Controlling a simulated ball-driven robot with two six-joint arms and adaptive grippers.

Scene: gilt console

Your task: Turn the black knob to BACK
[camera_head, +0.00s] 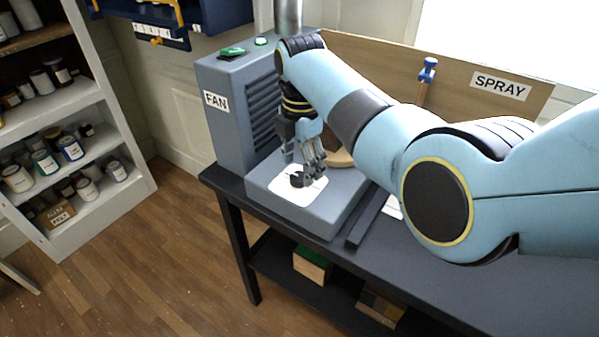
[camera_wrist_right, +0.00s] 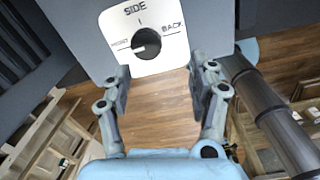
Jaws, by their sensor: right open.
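The black knob (camera_head: 297,180) sits on a white label plate (camera_head: 311,191) on the grey box's lower front part. In the right wrist view the knob (camera_wrist_right: 147,43) is round and dark, with a light mark on its left side, toward the left-hand word. The plate (camera_wrist_right: 175,55) reads SIDE at the top and BACK at the right; the left word is hard to read. My right gripper (camera_head: 310,166) is over the plate, close to the knob. In the wrist view its fingers (camera_wrist_right: 159,77) are spread apart with nothing between them. My left gripper is out of view.
The grey FAN cabinet (camera_head: 230,122) with a louvred side rises behind the plate. A wooden SPRAY panel (camera_head: 530,98) stands at the back. The dark bench (camera_head: 370,283) is mostly clear at front right. Shelves of jars (camera_head: 130,178) stand left, across open floor.

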